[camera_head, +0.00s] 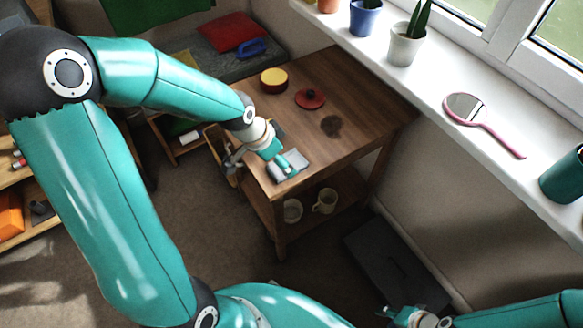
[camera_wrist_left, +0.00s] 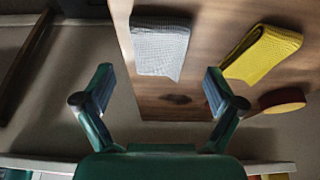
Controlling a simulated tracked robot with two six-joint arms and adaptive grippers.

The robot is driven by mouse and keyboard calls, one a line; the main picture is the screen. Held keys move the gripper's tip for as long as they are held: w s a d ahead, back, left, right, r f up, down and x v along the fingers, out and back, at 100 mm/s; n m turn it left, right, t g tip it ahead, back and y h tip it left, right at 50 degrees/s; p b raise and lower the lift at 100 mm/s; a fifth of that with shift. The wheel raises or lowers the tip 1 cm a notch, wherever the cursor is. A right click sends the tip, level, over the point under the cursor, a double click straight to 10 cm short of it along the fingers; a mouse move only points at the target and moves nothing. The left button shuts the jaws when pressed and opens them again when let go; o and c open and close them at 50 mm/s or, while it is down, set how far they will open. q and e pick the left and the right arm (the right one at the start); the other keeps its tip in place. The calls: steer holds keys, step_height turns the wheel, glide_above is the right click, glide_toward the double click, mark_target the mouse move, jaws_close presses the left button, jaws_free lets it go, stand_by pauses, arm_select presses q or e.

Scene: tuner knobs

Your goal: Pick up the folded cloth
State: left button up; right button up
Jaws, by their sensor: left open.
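A grey folded cloth (camera_head: 289,166) lies near the front left corner of the wooden table, partly hidden by my left gripper (camera_head: 277,158). The left wrist view shows the grey cloth (camera_wrist_left: 160,48) ahead of the gripper (camera_wrist_left: 158,80), whose two fingers are spread apart with nothing between them. A yellow folded cloth (camera_wrist_left: 262,55) lies to the right of the grey one in that view. My right gripper (camera_head: 398,313) is low at the bottom right, far from the table; its finger gap is too small to make out.
The wooden table (camera_head: 365,95) carries a yellow-topped round tin (camera_head: 273,80) and a red lid (camera_head: 310,98). Mugs (camera_head: 325,201) stand on its lower shelf. A white windowsill (camera_head: 425,75) with pots and a pink mirror (camera_head: 483,124) runs along the right.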

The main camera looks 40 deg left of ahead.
arm_select(q)
steer(key=b+x, duration=0.1)
steer(key=x, duration=0.2)
steer(key=shift+d+f, duration=0.15)
steer(key=shift+f, duration=0.15)
steer(key=shift+r, duration=0.1)
steer(key=c, duration=1.1)
steer(key=shift+c, duration=0.2)
steer(key=shift+r+p, duration=0.35)
steer(key=shift+r, duration=0.25)
step_height(320, 180, up, 19)
steer(key=p, duration=0.3)
steer(key=shift+f, duration=0.1)
